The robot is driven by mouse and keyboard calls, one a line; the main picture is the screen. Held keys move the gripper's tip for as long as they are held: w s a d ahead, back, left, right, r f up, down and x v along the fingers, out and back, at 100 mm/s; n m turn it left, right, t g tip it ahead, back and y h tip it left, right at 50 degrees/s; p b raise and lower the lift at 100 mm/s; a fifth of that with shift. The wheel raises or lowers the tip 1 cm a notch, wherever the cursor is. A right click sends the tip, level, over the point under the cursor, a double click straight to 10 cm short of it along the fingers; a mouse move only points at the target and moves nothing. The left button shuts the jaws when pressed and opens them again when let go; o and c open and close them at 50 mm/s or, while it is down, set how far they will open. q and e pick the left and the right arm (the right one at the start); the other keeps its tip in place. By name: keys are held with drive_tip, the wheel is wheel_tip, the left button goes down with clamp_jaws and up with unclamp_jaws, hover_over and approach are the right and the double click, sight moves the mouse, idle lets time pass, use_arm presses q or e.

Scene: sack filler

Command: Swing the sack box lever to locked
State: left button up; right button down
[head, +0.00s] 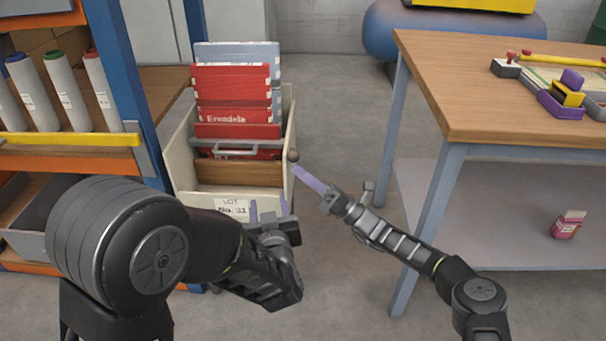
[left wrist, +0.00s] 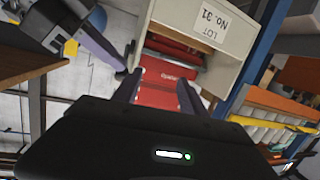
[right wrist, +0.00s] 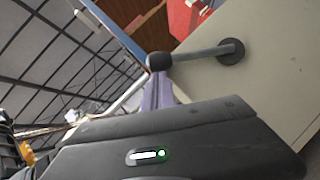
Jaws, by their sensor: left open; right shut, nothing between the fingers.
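The cream sack box (head: 182,165) holds red and pale blue sacks and a grey handle, with a LOT label on its front. Its lever has a dark round knob (head: 293,155) at the box's right side. In the right wrist view, the lever's grey rod (right wrist: 200,53) runs from a round pivot (right wrist: 232,52) on the box wall to the knob. My right gripper (head: 299,171) is shut and empty, its purple fingertips (right wrist: 158,77) right by the knob; I cannot tell whether they touch. My left gripper (head: 268,206) is open and empty before the box front.
A wooden-topped table (head: 440,70) with stamps and trays stands to the right, its blue-grey leg (head: 425,225) near my right arm. A shelf (head: 70,140) with several white rolls and a blue post stands at the left. Grey floor between box and table is clear.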

use_arm(q)
drive_tip(key=s+a+f+g+y, duration=0.1)
drive_tip(key=s+a+f+g, duration=0.1)
drive_tip(key=a+f, duration=0.4)
drive_tip(key=s+a+f+g, duration=0.1)
drive_tip(key=a+f+g, duration=0.15)
drive_tip(key=f, duration=0.55)
drive_tip(key=s+a+f+g+h, duration=0.1)
drive_tip(key=s+f+g+h, duration=0.15)
drive_tip(key=s+f, duration=0.65)
drive_tip(key=s+d+f+g+h, duration=0.3)
drive_tip(key=s+d+f, duration=0.2)
drive_tip(key=s, duration=0.4)
drive_tip(key=s+d+f+m+g+h, duration=0.1)
drive_tip(key=s+d+f+g+h, duration=0.2)
drive_tip(key=s+d, duration=0.4)
wheel_tip(320, 180, down, 3)
drive_tip(key=shift+s+d+r+m+g, duration=0.2)
drive_tip(key=shift+s+d+m+g, duration=0.1)
drive_tip(key=shift+s+g, duration=0.65)
drive_tip(key=shift+s+r, duration=0.15)
drive_tip(key=shift+r, duration=0.05)
